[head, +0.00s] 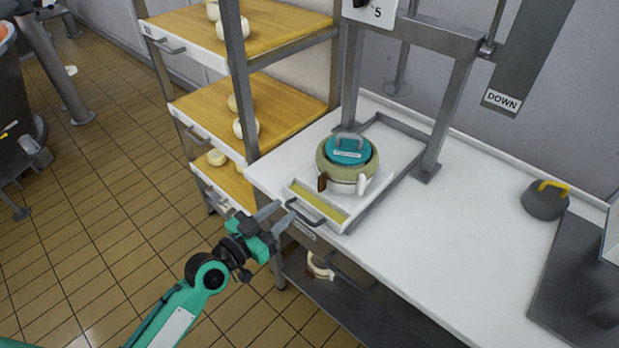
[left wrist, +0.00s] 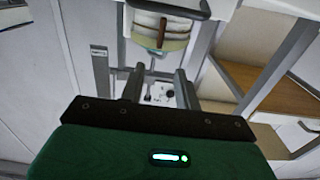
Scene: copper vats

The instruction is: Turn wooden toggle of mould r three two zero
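The mould (head: 335,172) is round and olive green with a teal lid and grey handle. It stands on a white tray under the press frame; its label is too small to read. A brown wooden toggle (head: 323,181) and a white one (head: 362,183) show on its front side. My left gripper (head: 281,213) is open and empty, off the table's front left corner, apart from the mould. In the left wrist view, the mould (left wrist: 172,45) and brown toggle (left wrist: 161,32) appear beyond the open fingers (left wrist: 160,74). My right gripper is out of view.
A tray handle (head: 306,212) sticks out near my left gripper. A shelf rack (head: 237,80) with white rounds stands left of the table. A press post (head: 447,110) rises behind the mould. A grey weight (head: 545,200) sits at the right; the table between is clear.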

